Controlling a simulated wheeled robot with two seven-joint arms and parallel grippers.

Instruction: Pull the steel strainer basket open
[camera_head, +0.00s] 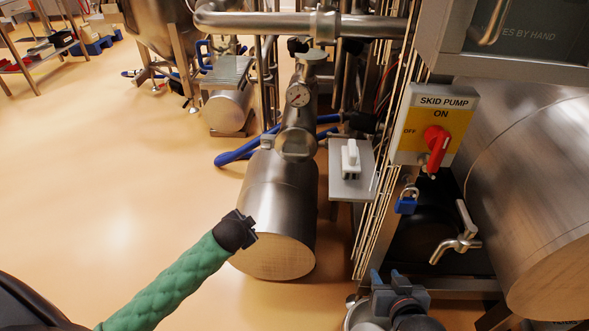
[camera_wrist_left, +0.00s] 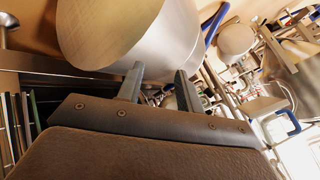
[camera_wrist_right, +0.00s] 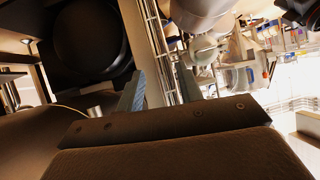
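I cannot tell for sure which part is the strainer basket. A pale steel rounded rim (camera_head: 356,316) shows at the bottom edge of the head view, partly hidden behind my right gripper (camera_head: 388,280). That gripper is open; its two fingers also show apart and empty in the right wrist view (camera_wrist_right: 160,88). My left gripper (camera_head: 249,227) is in front of the flat end of a steel cylinder (camera_head: 280,200); contact cannot be judged. In the left wrist view its fingers (camera_wrist_left: 159,85) are apart with nothing between them, and the cylinder (camera_wrist_left: 165,45) lies beyond.
A skid pump panel with a red switch (camera_head: 437,145) and a blue padlock (camera_head: 407,203) stand above my right gripper. A steel tap (camera_head: 457,240) and a large steel tank (camera_head: 535,180) are at the right.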

